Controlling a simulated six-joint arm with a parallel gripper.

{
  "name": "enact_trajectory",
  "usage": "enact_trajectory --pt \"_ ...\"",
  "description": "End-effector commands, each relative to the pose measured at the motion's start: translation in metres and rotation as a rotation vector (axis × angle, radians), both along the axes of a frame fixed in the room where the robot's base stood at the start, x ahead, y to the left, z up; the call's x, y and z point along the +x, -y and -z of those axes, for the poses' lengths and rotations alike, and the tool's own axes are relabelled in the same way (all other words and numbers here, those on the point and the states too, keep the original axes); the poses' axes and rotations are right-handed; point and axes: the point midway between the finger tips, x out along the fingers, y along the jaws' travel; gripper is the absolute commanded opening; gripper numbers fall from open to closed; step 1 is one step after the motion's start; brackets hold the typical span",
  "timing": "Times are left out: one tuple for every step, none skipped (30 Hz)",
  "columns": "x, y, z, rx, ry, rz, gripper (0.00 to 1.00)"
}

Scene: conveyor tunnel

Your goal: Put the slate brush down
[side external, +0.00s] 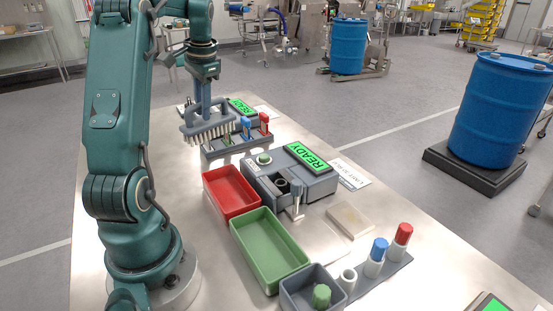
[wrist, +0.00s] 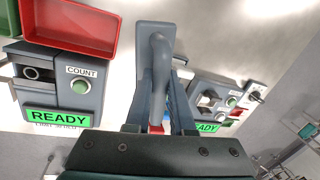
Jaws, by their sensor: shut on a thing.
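The slate brush (side external: 194,124) has a grey-blue frame with a handle and a row of pale bristles pointing down. I cannot tell whether the bristles touch the table. In the wrist view the brush (wrist: 154,45) extends forward from between the fingers of my gripper (wrist: 157,128); its bristles are hidden there.
The grey rack (side external: 226,150) with colored-topped items stands close to the brush. A red tray (side external: 231,208), a green tray (side external: 277,279) and a READY station (side external: 318,183) stand nearer. Blue- (side external: 379,249) and red-capped (side external: 403,234) bottles stand at the front right.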

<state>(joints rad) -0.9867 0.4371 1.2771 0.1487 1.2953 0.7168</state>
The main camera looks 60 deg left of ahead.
Motion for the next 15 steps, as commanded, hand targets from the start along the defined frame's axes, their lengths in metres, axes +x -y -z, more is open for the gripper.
enact_trajectory --pt "0.0 0.002 0.002 0.0 -0.001 0.072 0.0" --pt "0.001 0.004 0.003 -0.001 -0.001 0.125 0.0" --pt "0.002 0.006 0.006 -0.002 0.0 0.201 0.0" --pt "0.003 0.009 0.007 -0.001 -0.001 0.261 0.0" --pt "0.003 0.011 0.008 -0.002 0.0 0.32 0.0" --pt "0.004 0.015 0.01 0.0 0.001 0.399 0.0" --pt "0.005 0.017 0.011 0.0 0.001 0.457 0.0" --pt "0.005 0.02 0.012 0.0 0.002 0.514 0.0" --pt "0.006 0.024 0.013 0.0 0.002 0.592 0.0" --pt "0.006 0.027 0.013 0.0 0.002 0.648 0.0" --pt "0.007 0.03 0.014 0.0 0.002 0.704 0.0" --pt "0.007 0.034 0.015 0.0 0.001 0.778 0.0" --pt "0.007 0.037 0.015 0.001 0.002 0.833 0.0" --pt "0.007 0.041 0.016 0.0 0.002 0.888 0.0" --pt "0.008 0.045 0.016 0.001 0.002 0.961 0.0"
